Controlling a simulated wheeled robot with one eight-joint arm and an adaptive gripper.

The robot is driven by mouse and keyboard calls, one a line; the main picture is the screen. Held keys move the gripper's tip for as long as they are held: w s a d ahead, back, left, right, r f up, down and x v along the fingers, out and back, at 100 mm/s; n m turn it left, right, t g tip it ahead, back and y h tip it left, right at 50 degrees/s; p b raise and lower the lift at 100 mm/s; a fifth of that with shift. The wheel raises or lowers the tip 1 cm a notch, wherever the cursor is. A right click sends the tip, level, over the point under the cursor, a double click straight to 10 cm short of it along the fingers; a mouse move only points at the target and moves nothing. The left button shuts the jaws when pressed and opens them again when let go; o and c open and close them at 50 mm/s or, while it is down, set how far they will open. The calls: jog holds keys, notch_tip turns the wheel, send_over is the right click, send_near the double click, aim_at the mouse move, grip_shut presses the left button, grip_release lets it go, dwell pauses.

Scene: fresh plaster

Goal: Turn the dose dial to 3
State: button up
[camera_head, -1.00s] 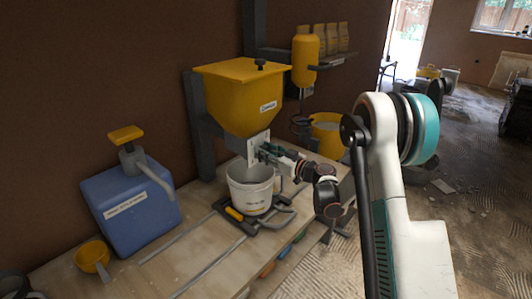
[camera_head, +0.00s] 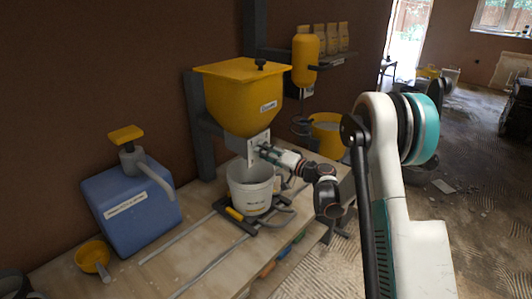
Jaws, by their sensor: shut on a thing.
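The yellow hopper (camera_head: 240,98) stands on a dark post above the workbench, with a pale metal plate (camera_head: 256,146) below its cone. My gripper (camera_head: 262,150) is at the front of this plate, reaching in from the right. It is shut on the dose dial there; the dial itself is mostly hidden by the fingers, and its numbers are too small to read. A white bucket (camera_head: 249,192) stands under the hopper's outlet, just below my gripper.
A blue canister with a yellow pump (camera_head: 130,210) and a yellow scoop (camera_head: 92,257) are at left on the workbench (camera_head: 165,268). The bucket sits on a dark sliding carrier with rails.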

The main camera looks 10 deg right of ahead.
jog(key=m, duration=0.4)
jog(key=shift+m, duration=0.3)
jog(key=m, duration=0.5)
jog(key=shift+m, duration=0.3)
jog(key=m, duration=0.4)
jog(key=shift+m, duration=0.3)
jog(key=m, duration=1)
jog(key=shift+m, duration=0.4)
jog(key=m, duration=0.4)
jog(key=shift+m, duration=0.3)
jog(key=m, duration=0.9)
